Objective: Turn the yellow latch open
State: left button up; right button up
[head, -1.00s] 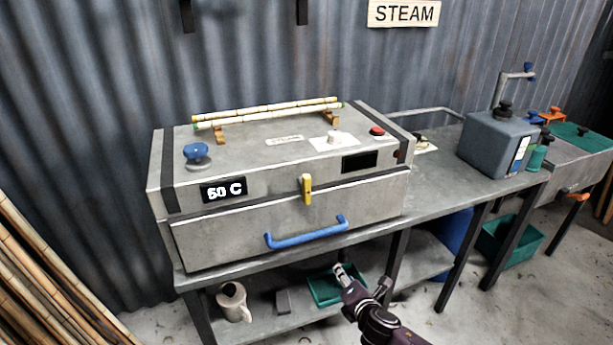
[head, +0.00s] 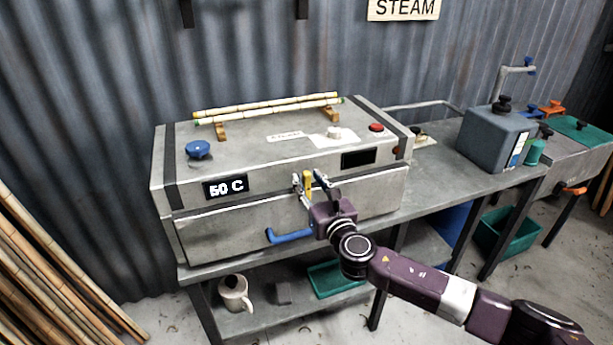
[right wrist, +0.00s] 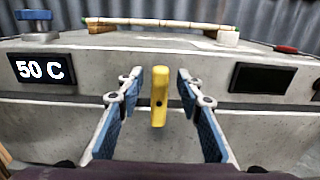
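The yellow latch (head: 308,182) is on the front of the grey steam box (head: 210,240), across the seam between lid and front panel. In the right wrist view the latch (right wrist: 159,96) stands upright. My right gripper (head: 315,181) is at the latch, with its two fingers apart on either side of it. In the right wrist view the open fingers (right wrist: 159,88) show a gap on both sides of the latch, with no clear contact. The blue handle (head: 290,236) below is partly hidden by my right gripper. My left gripper is not in view.
On the box lid are a blue knob (head: 198,149), a red button (head: 376,127) and bamboo poles (head: 265,107) on wooden rests. A grey tank (head: 495,138) stands to the right on the bench. A jug (head: 235,292) and a green tray (head: 335,279) sit on the lower shelf.

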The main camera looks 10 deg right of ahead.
jog(key=shift+x, duration=0.8)
grip_shut()
